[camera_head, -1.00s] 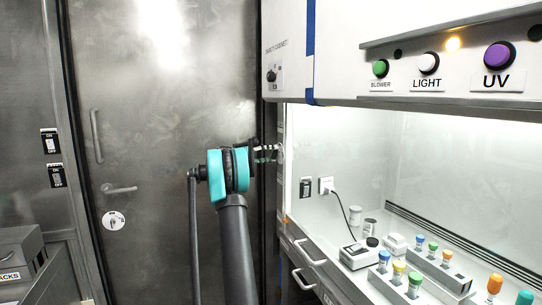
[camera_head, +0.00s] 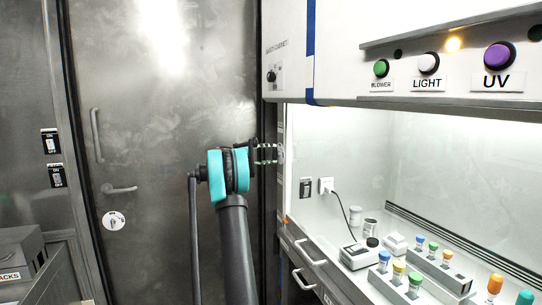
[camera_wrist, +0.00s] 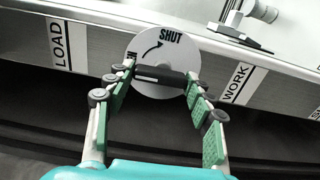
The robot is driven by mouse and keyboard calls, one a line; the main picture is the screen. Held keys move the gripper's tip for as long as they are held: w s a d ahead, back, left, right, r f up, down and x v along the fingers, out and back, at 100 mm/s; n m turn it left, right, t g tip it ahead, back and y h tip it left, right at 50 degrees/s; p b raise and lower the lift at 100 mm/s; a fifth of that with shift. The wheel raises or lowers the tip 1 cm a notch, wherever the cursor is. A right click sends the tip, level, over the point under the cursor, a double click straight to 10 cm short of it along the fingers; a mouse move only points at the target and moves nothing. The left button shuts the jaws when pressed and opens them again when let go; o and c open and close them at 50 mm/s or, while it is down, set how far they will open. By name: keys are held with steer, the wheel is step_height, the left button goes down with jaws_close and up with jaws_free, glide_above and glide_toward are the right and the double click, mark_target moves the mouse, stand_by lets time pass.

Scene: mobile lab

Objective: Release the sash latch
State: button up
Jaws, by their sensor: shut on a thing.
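The latch is a round white disc (camera_wrist: 172,50) with a black bar handle (camera_wrist: 160,75) across it, seen in the wrist view. The disc reads SHUT beside a curved arrow; another word at its left is partly hidden by a finger. My gripper (camera_wrist: 161,82) is shut on the handle, one green-padded finger at each end of the bar. In the head view my gripper (camera_head: 267,153) reaches right to the cabinet's left edge, where the latch is mostly hidden.
LOAD (camera_wrist: 60,45) and WORK (camera_wrist: 236,83) labels flank the disc. The safety cabinet (camera_head: 340,45) overhangs a bench with tube racks (camera_head: 395,285) and a small device (camera_head: 359,255). A metal door (camera_head: 150,200) stands behind my arm.

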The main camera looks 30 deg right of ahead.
stand_by(0.3)
steer(key=o, duration=1.2)
steer(key=shift+c, duration=0.2)
steer(key=shift+a, duration=0.1)
steer(key=v, duration=1.2)
steer(key=shift+w, duration=0.1)
steer(key=s+a+f+n+t+y, duration=0.1)
steer(key=s+a+f+t+y, duration=0.1)
steer(key=s+a+f+y, duration=0.4)
steer(key=s+a+f+t+y, duration=0.3)
steer(key=s+a+f+y, duration=0.2)
steer(key=s+a+f, duration=1.2)
steer(key=s+a+f+n+t+y, duration=0.1)
steer(key=s+a+f+t+y, duration=0.2)
steer(key=s+a+f, duration=0.9)
steer(key=s+a+y, duration=0.3)
steer(key=s, duration=0.5)
steer(key=shift+s+f+n+y, duration=0.15)
steer(key=shift+s+n+y, duration=0.15)
